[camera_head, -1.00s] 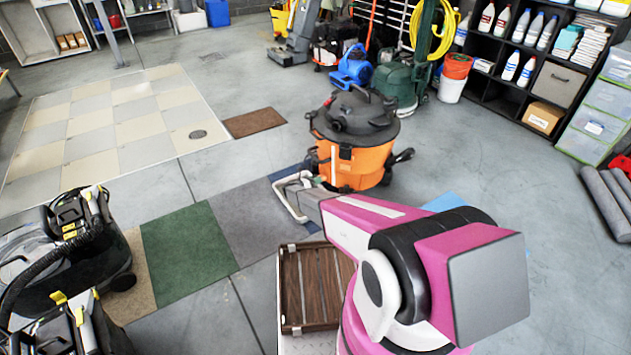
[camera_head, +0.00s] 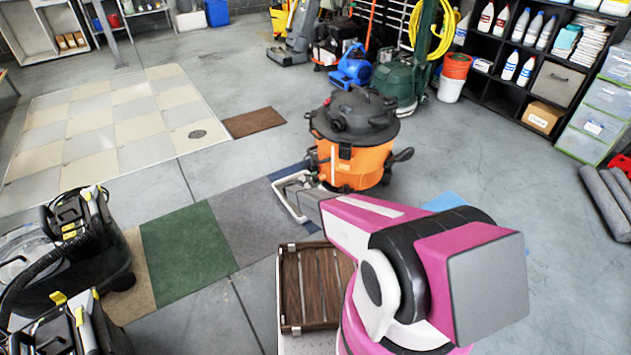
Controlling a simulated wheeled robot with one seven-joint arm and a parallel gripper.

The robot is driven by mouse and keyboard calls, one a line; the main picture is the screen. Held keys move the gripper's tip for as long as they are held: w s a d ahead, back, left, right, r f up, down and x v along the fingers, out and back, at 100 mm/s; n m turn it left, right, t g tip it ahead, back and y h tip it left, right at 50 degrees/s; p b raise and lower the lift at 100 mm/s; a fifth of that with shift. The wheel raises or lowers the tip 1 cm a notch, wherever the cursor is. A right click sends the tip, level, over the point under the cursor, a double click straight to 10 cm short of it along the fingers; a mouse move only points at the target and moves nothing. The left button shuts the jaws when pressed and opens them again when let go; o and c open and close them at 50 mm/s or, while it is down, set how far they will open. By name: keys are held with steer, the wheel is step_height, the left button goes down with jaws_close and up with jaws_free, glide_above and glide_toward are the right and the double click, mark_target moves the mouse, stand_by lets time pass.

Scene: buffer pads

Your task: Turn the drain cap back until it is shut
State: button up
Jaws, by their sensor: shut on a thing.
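The orange and black drum vacuum (camera_head: 354,160) stands upright on the floor in the middle of the head view. My pink arm reaches from the lower right toward its lower left side. My gripper (camera_head: 306,183), with a pale looped frame, is against the vacuum's lower left side. Its fingertips are small and partly hidden, but it is shut on the drain cap there. The cap itself cannot be made out behind the gripper and wrist, so how far it is turned does not show.
Carpet samples (camera_head: 187,250) lie in a row left of the vacuum. A brown slatted tray (camera_head: 305,285) is beside my arm. Black and yellow machines (camera_head: 78,245) stand at the lower left. Shelves (camera_head: 545,50) and other cleaners line the back. Floor right of the vacuum is clear.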

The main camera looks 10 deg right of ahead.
steer(key=m, duration=0.4)
steer(key=shift+s+f, duration=0.1)
steer(key=shift+m, duration=1.8)
steer(key=shift+s, duration=0.1)
steer(key=o, duration=0.9)
steer(key=shift+o, duration=0.2)
steer(key=v, duration=1)
steer(key=shift+s+a, duration=0.2)
steer(key=shift+a, duration=0.1)
